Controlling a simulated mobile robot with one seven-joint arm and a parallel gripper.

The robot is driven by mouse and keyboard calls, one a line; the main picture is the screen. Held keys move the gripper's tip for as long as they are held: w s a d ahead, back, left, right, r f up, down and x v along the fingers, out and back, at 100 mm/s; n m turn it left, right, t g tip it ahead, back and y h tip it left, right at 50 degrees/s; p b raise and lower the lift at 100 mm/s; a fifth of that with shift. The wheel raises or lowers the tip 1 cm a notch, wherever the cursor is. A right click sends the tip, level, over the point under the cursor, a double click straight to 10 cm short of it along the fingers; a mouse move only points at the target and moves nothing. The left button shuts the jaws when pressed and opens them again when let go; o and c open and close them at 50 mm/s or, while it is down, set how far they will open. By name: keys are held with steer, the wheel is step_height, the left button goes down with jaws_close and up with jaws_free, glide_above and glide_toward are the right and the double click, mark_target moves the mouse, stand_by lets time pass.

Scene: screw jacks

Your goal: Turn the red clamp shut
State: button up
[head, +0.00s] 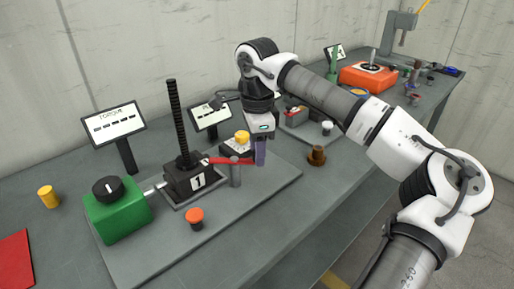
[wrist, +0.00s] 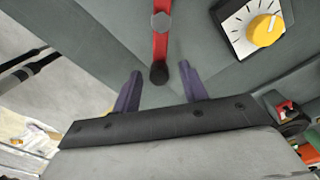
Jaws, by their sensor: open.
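The red clamp lever (head: 222,160) runs from the black screw jack marked 1 (head: 188,182) to the right, over a grey post (head: 235,174). In the wrist view the red lever (wrist: 161,45) points toward my gripper, with a grey hex head on it and a dark round knob (wrist: 159,73) at its near end. My gripper (head: 261,152) points down just right of the lever's end. Its purple fingers are open, and in the wrist view (wrist: 160,70) the knob appears between the fingertips. Whether the fingers are level with the knob, I cannot tell.
A yellow knob on a white dial (wrist: 264,28) is close beside the gripper. A green box with a black dial (head: 117,208) and a red button (head: 195,218) stand on the base plate. A brown part (head: 317,155) stands to the right.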

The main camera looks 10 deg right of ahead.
step_height(320, 180, up, 14)
steer(key=shift+f+b, duration=0.2)
steer(key=shift+b, duration=0.2)
steer(key=shift+r, duration=0.1)
